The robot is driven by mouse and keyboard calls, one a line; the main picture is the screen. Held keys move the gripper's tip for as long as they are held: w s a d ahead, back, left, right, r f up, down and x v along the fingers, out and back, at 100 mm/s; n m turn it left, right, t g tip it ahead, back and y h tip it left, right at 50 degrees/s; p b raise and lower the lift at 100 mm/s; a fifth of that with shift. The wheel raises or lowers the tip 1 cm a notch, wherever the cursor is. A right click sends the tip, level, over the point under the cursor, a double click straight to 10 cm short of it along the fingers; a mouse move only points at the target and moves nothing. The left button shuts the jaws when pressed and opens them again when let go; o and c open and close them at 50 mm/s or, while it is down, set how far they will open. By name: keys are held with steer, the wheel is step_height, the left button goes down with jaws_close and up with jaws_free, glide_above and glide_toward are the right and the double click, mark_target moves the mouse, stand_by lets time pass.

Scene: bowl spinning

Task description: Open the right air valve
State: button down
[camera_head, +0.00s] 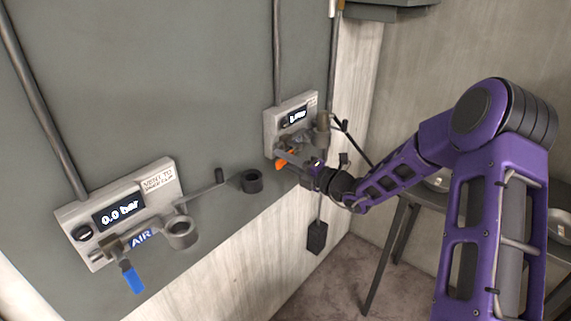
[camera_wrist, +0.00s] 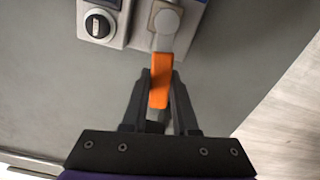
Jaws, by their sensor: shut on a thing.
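The right air valve has an orange handle (camera_head: 283,160), on the right wall panel (camera_head: 289,113) with its small lit display. In the wrist view the orange handle (camera_wrist: 160,80) points down from the valve body (camera_wrist: 167,24), between the two fingers. My gripper (camera_wrist: 160,97) is shut on the orange handle. In the head view my gripper (camera_head: 296,163) is at the lower part of the right panel, and the fingers are partly hidden there by the arm and fittings.
A left panel (camera_head: 150,188) reads 0.0 bar and has a blue-handled valve (camera_head: 132,276). Metal ring holders (camera_head: 180,232) stick out from the grey wall. A dark rotary knob (camera_wrist: 98,25) sits left of the valve. A table with metal bowls stands behind my arm at right.

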steer(key=shift+s+r+m, duration=0.1)
steer(key=shift+r+m, duration=0.55)
steer(key=shift+m, duration=0.45)
steer(key=c, duration=0.7)
jaws_free()
steer(key=v, duration=1.7)
steer(key=shift+s+d, duration=0.1)
steer(key=shift+s, duration=0.05)
